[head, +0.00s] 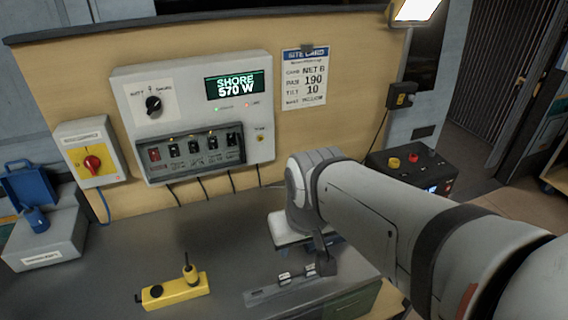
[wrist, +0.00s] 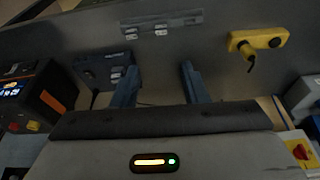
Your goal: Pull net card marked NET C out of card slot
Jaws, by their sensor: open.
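My gripper (wrist: 160,85) is open and empty, its two blue-grey fingers apart above the grey bench. In the wrist view, a dark box (wrist: 92,72) stands beside the left finger, with small pale card-like pieces (wrist: 116,72) at its finger side. Its label is too small to read. In the head view, a pale-topped box (head: 285,232) is partly hidden behind my arm. A grey holder (head: 262,297) on the bench carries two pale-marked cards (head: 284,277); it also shows at the top of the wrist view (wrist: 145,31). I cannot make out NET C on any card.
A yellow handheld device (head: 172,291) with an upright antenna lies left of the holder. A power panel (head: 190,110) reads SHORE 570 W. A black box (head: 412,172) with knobs stands right.

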